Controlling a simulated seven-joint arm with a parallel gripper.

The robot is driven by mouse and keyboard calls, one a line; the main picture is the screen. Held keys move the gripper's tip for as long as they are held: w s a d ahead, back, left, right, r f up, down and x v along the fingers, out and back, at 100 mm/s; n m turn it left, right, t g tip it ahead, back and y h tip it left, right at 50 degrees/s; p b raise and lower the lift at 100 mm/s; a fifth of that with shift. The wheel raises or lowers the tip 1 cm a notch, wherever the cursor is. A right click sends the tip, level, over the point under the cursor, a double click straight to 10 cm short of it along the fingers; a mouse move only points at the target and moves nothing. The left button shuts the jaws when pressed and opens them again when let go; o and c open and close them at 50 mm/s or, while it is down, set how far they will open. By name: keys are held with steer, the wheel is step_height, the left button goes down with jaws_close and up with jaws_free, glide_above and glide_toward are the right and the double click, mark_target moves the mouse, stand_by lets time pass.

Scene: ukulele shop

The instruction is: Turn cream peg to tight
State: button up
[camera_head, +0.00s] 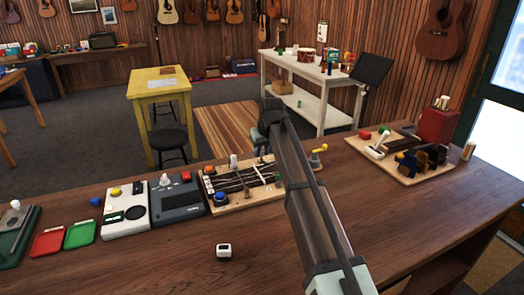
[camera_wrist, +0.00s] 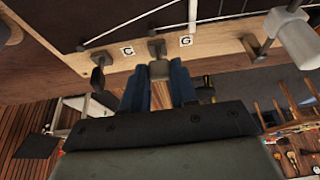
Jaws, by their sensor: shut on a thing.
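The tuning board (camera_head: 240,206) lies on the long brown workbench, with strings, coloured knobs and a white bar on it. In the wrist view the board's wooden edge (camera_wrist: 215,45) carries dark pegs and the labels C (camera_wrist: 127,50) and G (camera_wrist: 185,41). My gripper (camera_wrist: 158,88) has its blue fingers closed around a beige-grey peg head, seemingly the cream peg (camera_wrist: 158,69), between the two labels. Most of its head is hidden by the fingers.
Another dark peg (camera_wrist: 98,76) stands close left of my fingers, and a white cylinder (camera_wrist: 298,40) is to the right. A yellow-knobbed fixture (camera_head: 318,156) stands right of my arm. Grey (camera_head: 178,204) and white devices (camera_head: 126,218) sit left of the board. The front bench is mostly clear.

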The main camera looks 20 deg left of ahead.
jaws_close()
steer(key=shift+n, duration=0.3)
steer(key=n+g, duration=0.1)
steer(key=n, duration=0.2)
steer(key=n+g+y, duration=0.1)
steer(key=n, duration=0.2)
steer(key=shift+w, duration=0.2)
steer(key=n+g, duration=0.1)
steer(key=n, duration=0.2)
steer(key=n+g, duration=0.1)
steer(key=n, duration=0.2)
steer(key=shift+w+g, duration=0.15)
steer(key=shift+g, duration=0.25)
steer(key=shift+d+n, duration=0.1)
steer(key=shift+n, duration=0.3)
steer(key=o, duration=0.6)
jaws_free()
